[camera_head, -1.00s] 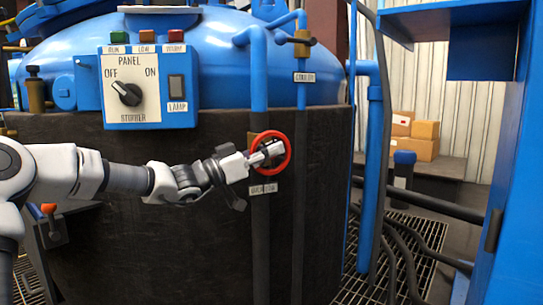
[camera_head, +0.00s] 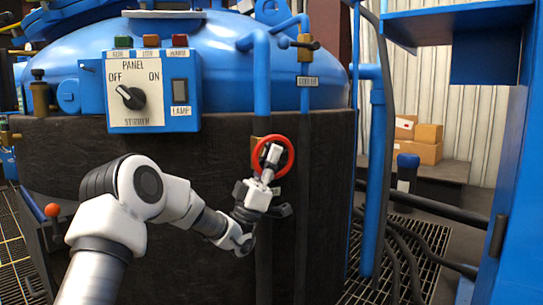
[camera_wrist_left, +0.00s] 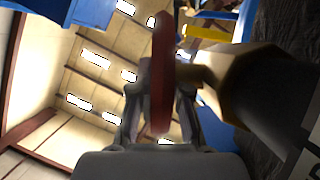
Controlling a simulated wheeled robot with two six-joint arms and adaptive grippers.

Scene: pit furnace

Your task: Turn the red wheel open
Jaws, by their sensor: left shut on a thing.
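The red wheel (camera_head: 287,160) is mounted on a vertical pipe on the front of the dark-clad blue tank. My left gripper (camera_head: 270,160) reaches up to it from below left and is shut on its rim. In the left wrist view the wheel's rim (camera_wrist_left: 161,75) shows edge-on between the two fingers (camera_wrist_left: 157,125). A brass-coloured valve part (camera_wrist_left: 198,76) sits just right of the rim there. Part of the wheel is hidden behind the gripper in the head view. My right gripper is not in view.
A panel box (camera_head: 152,90) with a black knob is on the tank at upper left. A red-knobbed lever (camera_head: 52,211) stands at lower left. A blue pipe (camera_head: 370,190) runs vertically right of the wheel. Cardboard boxes (camera_head: 424,142) sit on a ledge further right.

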